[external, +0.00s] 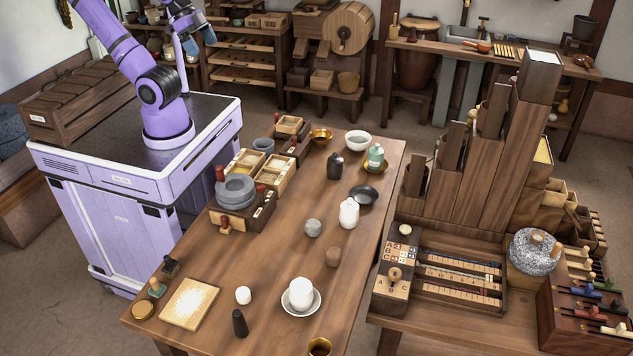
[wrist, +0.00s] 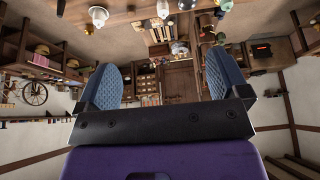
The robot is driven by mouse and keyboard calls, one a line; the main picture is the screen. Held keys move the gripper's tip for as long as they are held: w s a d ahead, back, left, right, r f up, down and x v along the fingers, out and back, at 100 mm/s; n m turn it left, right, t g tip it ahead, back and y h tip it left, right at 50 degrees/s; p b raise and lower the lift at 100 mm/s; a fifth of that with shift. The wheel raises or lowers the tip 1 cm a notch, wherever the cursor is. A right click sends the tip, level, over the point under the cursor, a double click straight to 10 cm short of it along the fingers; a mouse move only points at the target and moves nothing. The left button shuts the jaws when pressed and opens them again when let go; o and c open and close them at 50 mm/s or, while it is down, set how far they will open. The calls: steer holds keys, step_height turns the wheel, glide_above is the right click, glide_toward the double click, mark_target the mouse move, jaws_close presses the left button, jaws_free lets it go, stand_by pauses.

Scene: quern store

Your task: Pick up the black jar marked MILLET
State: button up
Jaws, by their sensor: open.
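A black jar (external: 335,166) stands upright towards the far end of the long wooden table (external: 270,240) in the external view. No marking on it is readable. A black dish (external: 363,195) lies just in front and to the right of it, and a green-and-white jar (external: 375,156) stands to its right. My gripper (external: 200,43) is raised at the upper left, well away from the jar. In the wrist view my gripper (wrist: 160,78) has its two blue pads wide apart with nothing between them. I cannot tell the black jar clearly in the wrist view.
A grey stone mill (external: 236,189) and wooden boxes line the table's left edge. Tall wooden bins (external: 485,170) rise at the right.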

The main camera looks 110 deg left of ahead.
steer(key=shift+o, duration=0.2)
steer(key=g, duration=0.5)
glide_above(336, 156)
steer(key=f, duration=3.8)
steer(key=shift+s+a, duration=0.3)
steer(key=shift+a, duration=0.1)
step_height(336, 156, down, 5)
steer(key=shift+a+f, duration=0.15)
steer(key=shift+w+f, duration=0.1)
steer(key=shift+f, duration=3.1)
steer(key=c, duration=1.2)
